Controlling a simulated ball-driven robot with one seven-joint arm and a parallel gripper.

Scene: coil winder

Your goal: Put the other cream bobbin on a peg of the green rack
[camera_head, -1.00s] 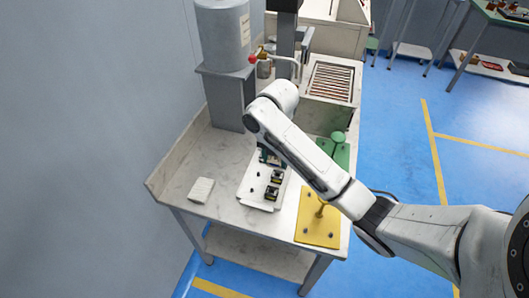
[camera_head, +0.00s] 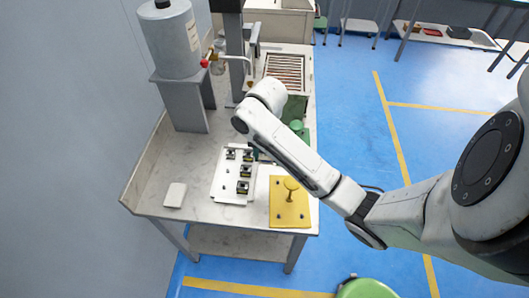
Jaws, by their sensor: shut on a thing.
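My gripper (camera_head: 257,156) is mostly hidden behind my own arm, just right of the white tray's far end. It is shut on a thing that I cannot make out. No cream bobbin shows clearly. A green plate (camera_head: 294,107) with a round green knob (camera_head: 296,126) stands behind my arm on the right of the bench. It looks like the green rack, but its pegs are largely hidden.
A yellow plate (camera_head: 283,216) with a yellow knob (camera_head: 290,184) lies at the bench's front right. A small white block (camera_head: 175,195) lies at left. A grey tank (camera_head: 170,40) and a slotted box (camera_head: 284,68) stand farther back. A green round object (camera_head: 367,289) is on the floor.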

